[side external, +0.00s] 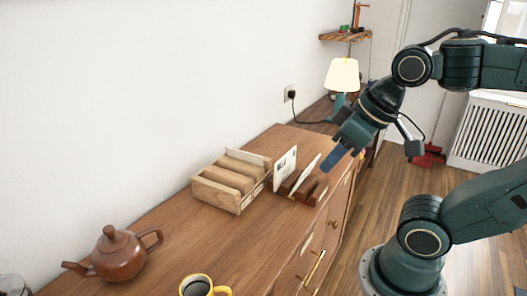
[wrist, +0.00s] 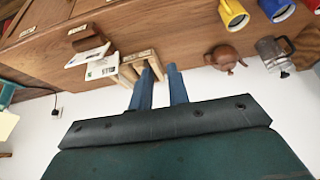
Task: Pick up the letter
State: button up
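Two white letters stand in a dark brown wooden holder (side external: 313,189) on the wooden cabinet; one letter (side external: 285,165) is upright with print on it, the other letter (side external: 304,176) leans. In the wrist view they show at the upper left as a letter (wrist: 87,55) and a printed letter (wrist: 101,68). I cannot tell which one the task means. My gripper (side external: 332,160) is just right of and above the holder in the side view, apart from the letters. In the wrist view the blue fingers of my gripper (wrist: 161,72) are apart with nothing between them.
A light wooden organizer box (side external: 225,198) stands left of the holder. A brown teapot (side external: 120,255) and a yellow mug (side external: 197,286) are nearer the front. A lamp (side external: 342,76) stands behind my gripper. The cabinet top between box and teapot is clear.

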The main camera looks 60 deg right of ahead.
jog(key=w+d+f+m, duration=0.1)
jog(key=w+d+m, duration=0.4)
jog(key=w, duration=0.1)
jog(key=m+g, duration=0.1)
jog(key=m, duration=1.2)
send_near(312, 164)
jog(key=shift+w+f, duration=0.2)
jog(key=shift+x, duration=4.25)
jog(key=shift+f, duration=0.15)
jog(key=shift+x, duration=2.5)
jog(key=shift+s, duration=0.1)
